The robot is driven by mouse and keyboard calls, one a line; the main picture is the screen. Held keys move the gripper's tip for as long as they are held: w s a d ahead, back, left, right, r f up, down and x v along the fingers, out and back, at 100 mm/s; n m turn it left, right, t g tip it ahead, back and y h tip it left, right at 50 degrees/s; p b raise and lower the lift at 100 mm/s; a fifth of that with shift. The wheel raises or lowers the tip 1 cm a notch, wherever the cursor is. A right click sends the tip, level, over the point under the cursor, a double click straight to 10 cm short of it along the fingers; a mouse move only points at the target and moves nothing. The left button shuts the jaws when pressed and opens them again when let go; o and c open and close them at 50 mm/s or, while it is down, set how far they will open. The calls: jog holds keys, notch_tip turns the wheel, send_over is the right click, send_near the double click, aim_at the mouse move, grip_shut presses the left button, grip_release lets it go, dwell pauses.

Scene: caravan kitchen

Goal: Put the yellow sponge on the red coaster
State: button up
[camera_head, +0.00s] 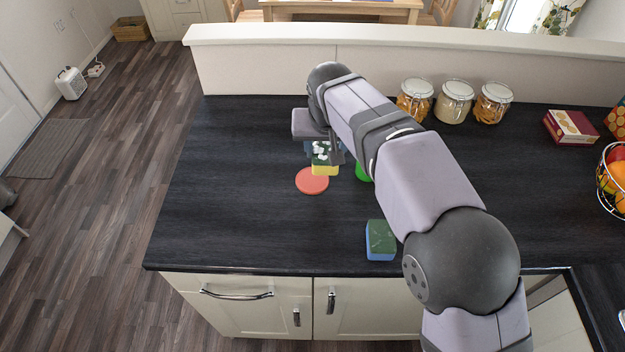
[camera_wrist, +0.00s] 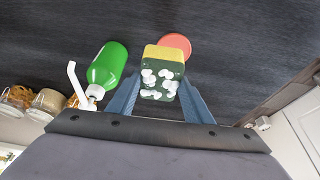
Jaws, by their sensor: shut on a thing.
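The yellow sponge (camera_head: 325,168) has a dark green scouring side with white foam patches on it. My gripper (camera_head: 322,155) is shut on it and holds it beside and partly over the far edge of the red coaster (camera_head: 311,182) in the head view. The height of the sponge above the counter is hard to tell. In the wrist view the sponge (camera_wrist: 163,54) sits between my two blue-grey fingers (camera_wrist: 160,95). The red coaster (camera_wrist: 176,43) shows partly behind the sponge there. The coaster's visible top is bare.
A green bottle with a white pump (camera_wrist: 108,64) stands close to the gripper, mostly hidden by my arm in the head view (camera_head: 362,172). A blue and green sponge (camera_head: 380,240) lies near the front edge. Glass jars (camera_head: 454,101) stand at the back. The left counter is clear.

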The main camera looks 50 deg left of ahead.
aim_at(325, 166)
jog(key=shift+f+p, duration=1.5)
jog(key=shift+f, duration=3.5)
jog(key=shift+f, duration=0.15)
jog(key=o, duration=1.1)
jog(key=shift+r, duration=0.25)
jog(key=b+v, duration=0.3)
jog(key=v, duration=0.9)
jog(key=shift+f, duration=0.1)
